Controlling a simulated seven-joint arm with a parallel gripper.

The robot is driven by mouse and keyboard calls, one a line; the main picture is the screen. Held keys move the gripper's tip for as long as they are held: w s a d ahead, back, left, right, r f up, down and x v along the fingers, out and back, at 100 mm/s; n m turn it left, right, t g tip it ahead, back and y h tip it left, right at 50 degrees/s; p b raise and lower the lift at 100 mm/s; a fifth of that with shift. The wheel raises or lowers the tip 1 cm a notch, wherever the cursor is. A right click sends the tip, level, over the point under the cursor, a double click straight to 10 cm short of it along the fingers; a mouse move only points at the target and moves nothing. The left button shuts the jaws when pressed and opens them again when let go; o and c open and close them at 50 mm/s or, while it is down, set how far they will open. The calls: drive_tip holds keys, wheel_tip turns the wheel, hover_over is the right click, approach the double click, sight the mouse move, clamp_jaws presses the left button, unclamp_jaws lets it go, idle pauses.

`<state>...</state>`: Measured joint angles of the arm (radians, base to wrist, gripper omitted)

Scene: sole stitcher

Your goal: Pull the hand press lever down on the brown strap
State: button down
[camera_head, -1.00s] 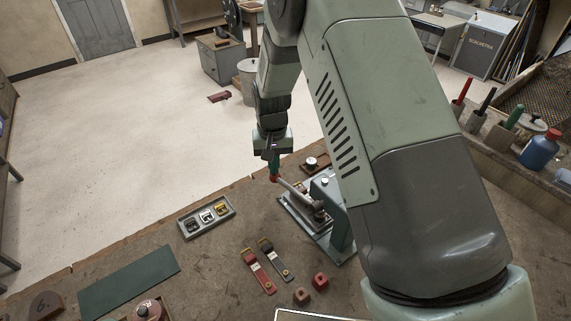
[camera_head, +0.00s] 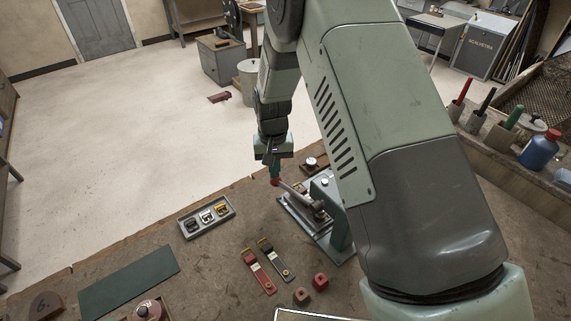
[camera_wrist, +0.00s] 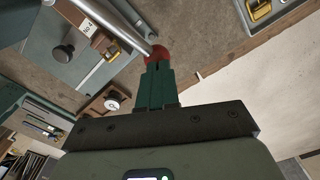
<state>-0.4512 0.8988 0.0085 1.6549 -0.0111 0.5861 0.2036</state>
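The hand press (camera_head: 342,222) stands on the bench, partly hidden behind my arm. Its metal lever (camera_head: 296,193) sticks out toward the left, tilted, with a red knob (camera_head: 275,182) at its end. My gripper (camera_head: 275,171) points down at the knob from above. In the wrist view, the green fingers (camera_wrist: 158,72) are close together, with their tips against the red knob (camera_wrist: 156,53); whether they grip it is unclear. The lever rod (camera_wrist: 115,27) also shows there. A red strap (camera_head: 260,272) and a dark strap (camera_head: 274,260) lie on the bench.
A grey tray of buckles (camera_head: 184,233) lies left of the press. A dark green mat (camera_head: 128,281) lies at left. A dark box with a white knob (camera_head: 312,163) is behind the press. Bottles and holders line the right.

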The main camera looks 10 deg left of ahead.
drive_tip(key=shift+d+f, duration=0.1)
drive_tip(key=shift+f, duration=0.4)
wheel_tip(320, 180, up, 14)
drive_tip(key=shift+f, duration=0.2)
idle(0.9)
drive_tip(key=s+d+r+m+t, duration=0.1)
drive_tip(key=s+d+r, duration=0.4)
drive_tip(key=r, duration=0.4)
drive_tip(key=s+d+r+t, duration=0.2)
drive_tip(key=s+d+r, duration=0.1)
drive_tip(key=d+r, duration=0.55)
drive_tip(key=s+d+r+t, duration=0.1)
drive_tip(key=s+d, duration=0.3)
drive_tip(key=s, duration=0.5)
drive_tip(key=s+d+r+m+t, duration=0.1)
drive_tip(key=s+d+r, duration=0.2)
drive_tip(key=s, duration=0.6)
drive_tip(key=shift+s+d+r+m+t, duration=0.3)
drive_tip(key=shift+d, duration=0.65)
